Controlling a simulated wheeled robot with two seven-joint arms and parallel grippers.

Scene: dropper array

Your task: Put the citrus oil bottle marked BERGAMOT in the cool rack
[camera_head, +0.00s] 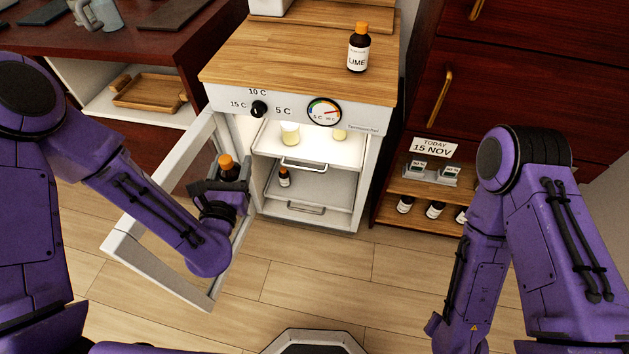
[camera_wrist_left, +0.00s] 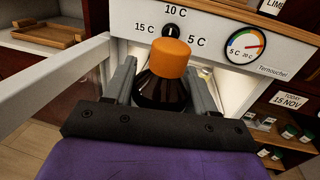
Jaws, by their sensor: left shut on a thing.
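My left gripper (camera_head: 228,184) is shut on a brown bottle with an orange cap (camera_head: 226,164). The bottle is upright just outside the open cooler; it also shows between the fingers (camera_wrist_left: 122,80) in the left wrist view (camera_wrist_left: 168,62). Its label is hidden, so I cannot read its name. The white cooler (camera_head: 370,117) has two pull-out racks. The upper rack (camera_head: 300,153) bears pale yellow containers.
The cooler door (camera_head: 160,262) stands open at the left, close to my left arm. A LIME bottle (camera_head: 358,48) stands on the wooden top (camera_head: 295,60). Several bottles (camera_head: 436,210) stand on a low shelf at right, under a date sign (camera_head: 435,148). The lower rack has free room at right.

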